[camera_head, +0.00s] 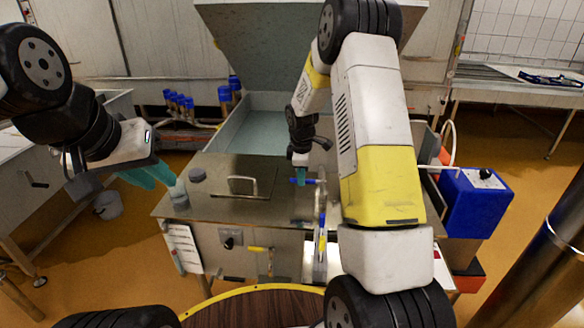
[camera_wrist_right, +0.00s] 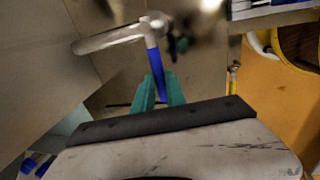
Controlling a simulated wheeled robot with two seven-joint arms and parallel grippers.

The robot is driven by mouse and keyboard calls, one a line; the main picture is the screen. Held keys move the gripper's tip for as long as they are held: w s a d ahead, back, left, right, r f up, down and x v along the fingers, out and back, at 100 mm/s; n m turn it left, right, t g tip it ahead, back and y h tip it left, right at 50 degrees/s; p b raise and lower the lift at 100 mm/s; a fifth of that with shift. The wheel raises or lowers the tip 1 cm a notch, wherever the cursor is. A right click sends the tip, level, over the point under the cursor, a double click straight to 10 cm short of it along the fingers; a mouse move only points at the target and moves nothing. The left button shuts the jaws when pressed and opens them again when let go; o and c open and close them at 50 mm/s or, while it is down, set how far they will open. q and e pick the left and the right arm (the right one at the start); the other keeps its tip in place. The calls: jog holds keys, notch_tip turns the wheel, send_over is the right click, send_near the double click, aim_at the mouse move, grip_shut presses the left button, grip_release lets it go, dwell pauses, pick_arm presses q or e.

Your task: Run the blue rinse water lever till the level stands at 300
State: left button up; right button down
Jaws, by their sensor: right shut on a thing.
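The blue lever (camera_head: 312,181) sits on top of the steel vat unit, at the end of a metal pipe in the right wrist view. My right gripper (camera_head: 300,172) reaches down to it. In the right wrist view the teal fingers are shut on the blue lever (camera_wrist_right: 155,68), one on each side. A vertical tube (camera_head: 321,225) stands below the lever on the front of the unit. I cannot read any level or the number 300. My left gripper (camera_head: 152,174) hangs at the left, away from the lever; its finger gap is unclear.
A yellow-handled valve (camera_head: 260,249) and a knob (camera_head: 230,240) are on the unit's front. The steel top (camera_head: 215,210) carries a lid handle (camera_head: 242,184) and a grey cap (camera_head: 197,174). A blue box (camera_head: 478,205) stands at the right.

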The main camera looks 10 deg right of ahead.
dwell(0.7)
jog(key=s+d+n+g+y, duration=0.1)
jog(key=s+d+n, duration=0.4)
jog(key=n, duration=1.2)
jog(key=shift+s+y, duration=0.8)
jog(key=shift+s, duration=0.9)
jog(key=c, duration=1.4)
grip_release()
jog(key=shift+o, duration=0.2)
jog(key=v, duration=0.7)
jog(key=shift+r, duration=0.4)
